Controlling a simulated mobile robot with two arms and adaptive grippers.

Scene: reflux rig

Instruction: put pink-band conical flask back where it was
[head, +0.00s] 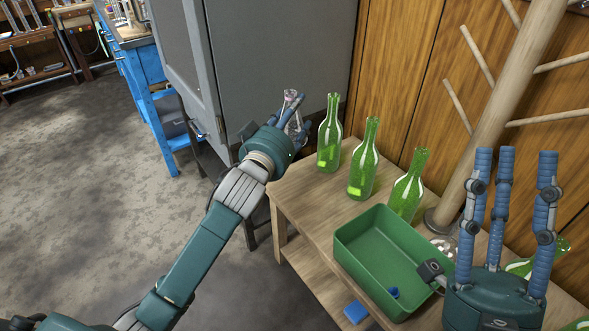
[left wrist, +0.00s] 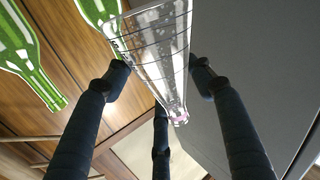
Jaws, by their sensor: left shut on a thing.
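The pink-band conical flask (head: 290,97) is clear glass and is held at the far left corner of the wooden table, beside the grey cabinet. In the left wrist view the flask (left wrist: 160,55) lies between the fingers, with its pink band at the narrow end. My left gripper (head: 293,122) is shut on the flask; its fingers hide part of the flask in the head view. My right gripper (head: 508,160) is open and empty, fingers pointing up, over the right part of the table.
Three green bottles (head: 364,165) stand in a row on the wooden table (head: 302,182), close to the flask. A green bin (head: 352,262) holds a small blue thing. A wooden rack (head: 495,110) with pegs stands behind. The grey cabinet (head: 275,60) is left of the table.

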